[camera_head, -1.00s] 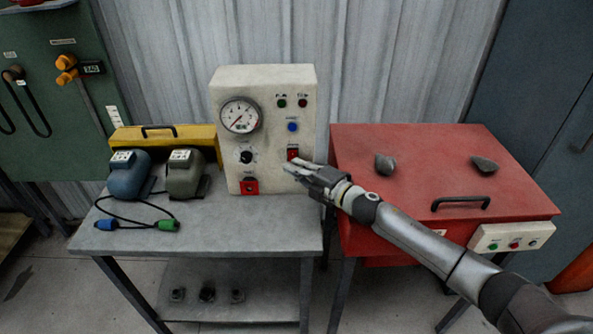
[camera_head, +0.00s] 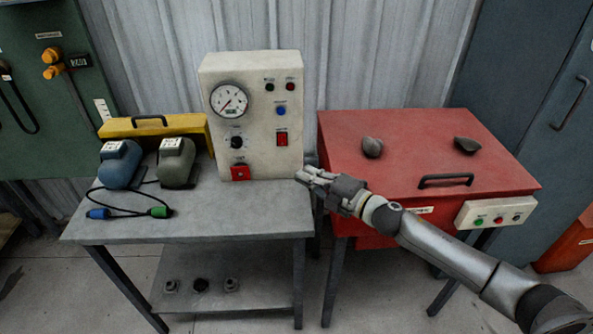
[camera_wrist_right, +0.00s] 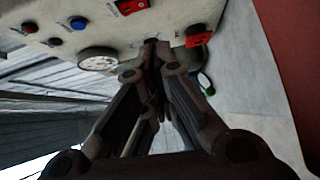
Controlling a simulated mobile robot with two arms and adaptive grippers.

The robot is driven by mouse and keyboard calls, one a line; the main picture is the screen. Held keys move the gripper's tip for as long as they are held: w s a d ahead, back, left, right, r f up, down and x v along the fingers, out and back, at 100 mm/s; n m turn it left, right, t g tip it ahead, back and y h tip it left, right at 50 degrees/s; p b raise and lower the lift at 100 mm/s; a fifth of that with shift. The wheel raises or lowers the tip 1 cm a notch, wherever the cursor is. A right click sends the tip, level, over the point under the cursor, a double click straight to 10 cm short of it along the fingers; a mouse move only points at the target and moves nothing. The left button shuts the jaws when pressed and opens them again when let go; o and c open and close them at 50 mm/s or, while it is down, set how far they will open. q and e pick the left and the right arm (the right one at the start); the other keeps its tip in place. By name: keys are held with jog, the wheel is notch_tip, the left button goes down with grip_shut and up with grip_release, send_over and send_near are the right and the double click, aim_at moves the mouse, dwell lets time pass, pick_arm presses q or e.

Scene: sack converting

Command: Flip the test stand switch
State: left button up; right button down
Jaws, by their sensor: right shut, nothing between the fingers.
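The test stand (camera_head: 262,88) is a cream panel box on the grey table, with a round gauge (camera_head: 229,101), a black knob (camera_head: 237,142) and a blue button (camera_head: 281,111). A red rocker switch (camera_head: 282,139) is at its right; it also shows in the right wrist view (camera_wrist_right: 131,5). A second red control (camera_head: 240,172) is low on the panel. My right gripper (camera_head: 301,176) is shut and empty, below and right of the rocker and apart from it. Its fingers also show in the right wrist view (camera_wrist_right: 151,68). The rocker's position is too small to tell. My left gripper is not in view.
A blue unit (camera_head: 120,165) and a grey-green unit (camera_head: 176,163) stand left of the panel before a yellow case (camera_head: 150,128). A cable (camera_head: 125,212) lies in front. A red cabinet (camera_head: 400,150) stands right. The table's front right is clear.

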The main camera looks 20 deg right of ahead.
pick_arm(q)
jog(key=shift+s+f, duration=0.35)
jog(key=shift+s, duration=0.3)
pick_arm(e)
jog(key=v, duration=0.2)
jog(key=shift+s+d+f, duration=0.1)
jog(key=shift+s+f, duration=0.05)
jog(key=shift+s, duration=0.15)
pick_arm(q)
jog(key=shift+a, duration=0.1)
pick_arm(e)
jog(key=shift+d+f, duration=0.1)
